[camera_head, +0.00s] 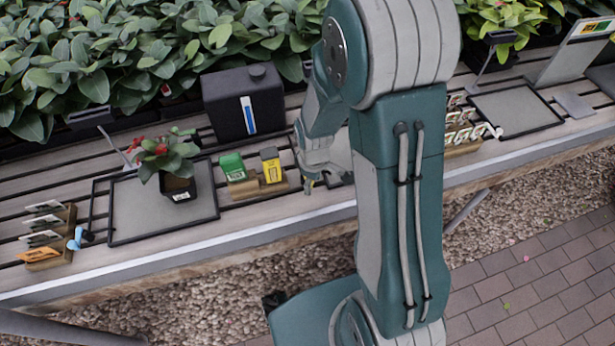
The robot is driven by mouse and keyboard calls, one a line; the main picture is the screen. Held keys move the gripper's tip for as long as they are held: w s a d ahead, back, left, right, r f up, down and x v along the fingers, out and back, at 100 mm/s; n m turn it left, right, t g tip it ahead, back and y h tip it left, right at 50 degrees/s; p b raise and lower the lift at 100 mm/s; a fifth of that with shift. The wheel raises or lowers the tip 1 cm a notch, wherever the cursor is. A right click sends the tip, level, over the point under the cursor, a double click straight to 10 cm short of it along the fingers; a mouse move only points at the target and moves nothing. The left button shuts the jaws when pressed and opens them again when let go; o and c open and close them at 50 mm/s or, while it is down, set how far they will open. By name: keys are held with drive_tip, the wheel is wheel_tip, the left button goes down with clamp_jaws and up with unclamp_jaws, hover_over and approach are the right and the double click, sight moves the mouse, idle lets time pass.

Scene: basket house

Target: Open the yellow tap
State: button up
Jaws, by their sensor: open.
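No yellow tap can be made out for certain in the head view. A small yellow-orange bit (308,187) shows at the tip of my gripper, too small to identify. A black tank (228,102) with a round cap and a blue-and-white strip on its front stands at the back of the slatted bench. My gripper (320,182) is low over the bench, to the right of the tank and of a small yellow box (271,167). It is open, and my own arm hides part of it and the bench behind it.
A green box (232,167) stands beside the yellow box on a wooden holder. A potted plant (177,186) sits on a grey tray (130,212). Wooden racks of cards (52,247) stand at the left and right (462,132). Dense plants line the back; the bench edge (250,234) is in front.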

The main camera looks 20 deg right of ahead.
drive_tip(key=shift+a, duration=0.2)
drive_tip(key=shift+d, duration=0.1)
drive_tip(key=shift+w+d, duration=2.75)
drive_tip(key=shift+s+a, duration=0.2)
drive_tip(key=shift+a, duration=0.05)
wheel_tip(320, 180, up, 7)
